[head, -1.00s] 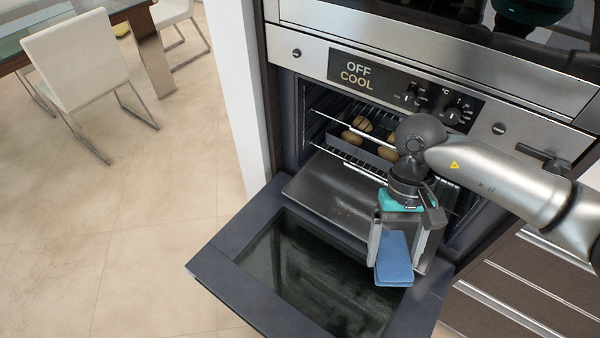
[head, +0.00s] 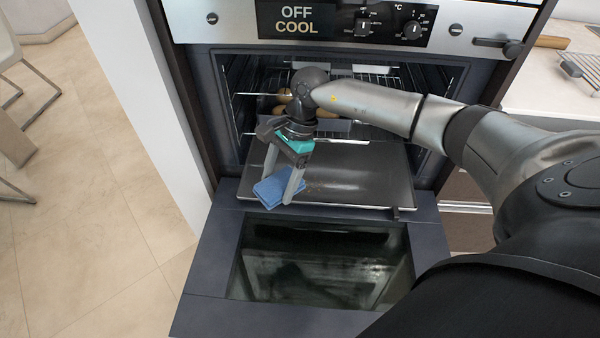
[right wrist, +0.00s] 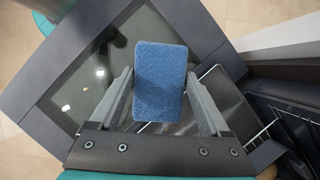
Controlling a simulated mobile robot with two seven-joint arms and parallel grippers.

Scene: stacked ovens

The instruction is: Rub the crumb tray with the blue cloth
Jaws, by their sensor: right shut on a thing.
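The blue cloth (head: 272,190) is a flat folded pad. My right gripper (head: 281,186) is shut on it, over the left front part of the crumb tray. In the right wrist view the cloth (right wrist: 160,82) sits between the two fingers. The crumb tray (head: 370,178) is a dark metal sheet, slid partly out of the lower oven above the open door. Brown crumbs (head: 322,186) lie on it just right of the gripper. I cannot tell whether the cloth touches the tray. My left gripper is not in view.
The oven door (head: 205,250) is folded down, its glass (head: 320,265) below the tray. Inside, several bread rolls (head: 284,97) sit partly hidden behind my right gripper. A wall end (head: 160,120) stands at the left, and a counter (head: 540,90) at the right.

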